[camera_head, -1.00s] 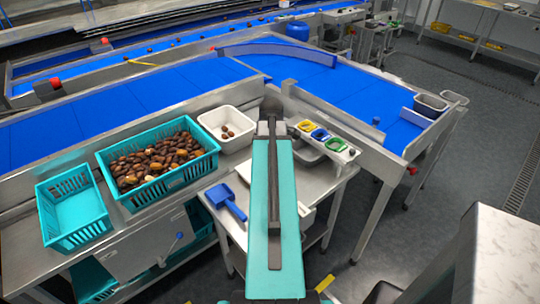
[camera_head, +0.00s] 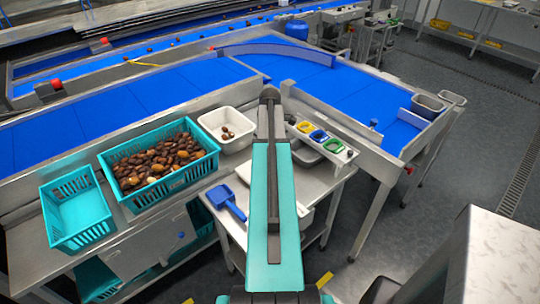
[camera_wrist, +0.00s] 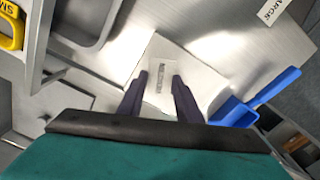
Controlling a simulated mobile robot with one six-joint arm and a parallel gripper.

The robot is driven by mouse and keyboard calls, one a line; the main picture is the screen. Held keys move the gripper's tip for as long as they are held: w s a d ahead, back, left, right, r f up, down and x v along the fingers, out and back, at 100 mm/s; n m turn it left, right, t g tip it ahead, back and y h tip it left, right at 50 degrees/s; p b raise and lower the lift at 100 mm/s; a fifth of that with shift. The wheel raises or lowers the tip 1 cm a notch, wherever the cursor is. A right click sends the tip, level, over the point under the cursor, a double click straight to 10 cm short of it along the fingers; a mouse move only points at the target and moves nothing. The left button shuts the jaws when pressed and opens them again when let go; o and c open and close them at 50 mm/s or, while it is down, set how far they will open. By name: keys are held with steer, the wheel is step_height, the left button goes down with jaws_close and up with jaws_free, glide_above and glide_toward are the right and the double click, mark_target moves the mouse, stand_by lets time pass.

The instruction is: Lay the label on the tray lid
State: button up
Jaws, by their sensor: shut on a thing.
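In the wrist view my gripper (camera_wrist: 160,80) has its two dark fingers close together with the pale label (camera_wrist: 154,98) between them. The label is a small rectangle with dark print, too blurred to read surely. Behind it is the white tray lid (camera_wrist: 193,74), flat on the steel bench. I cannot tell whether the label touches the lid.
A blue scoop (camera_head: 226,201) lies left of my arm. A teal crate of dates (camera_head: 211,170), an empty teal crate (camera_head: 98,226) and a white tub (camera_head: 247,118) stand further left. Yellow, blue and green tags (camera_head: 320,136) sit right. A "LARGE" card (camera_wrist: 274,10) lies near the scoop.

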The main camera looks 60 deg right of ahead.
steer(key=shift+w+d, duration=0.4)
steer(key=shift+d, duration=0.25)
steer(key=shift+f, duration=0.15)
steer(key=shift+f+p, duration=0.95)
steer(key=shift+f, duration=0.7)
steer(key=shift+f, duration=0.2)
steer(key=o, duration=0.7)
steer(key=shift+r, duration=0.1)
steer(key=shift+r+b, duration=1.9)
steer(key=shift+r, duration=4.2)
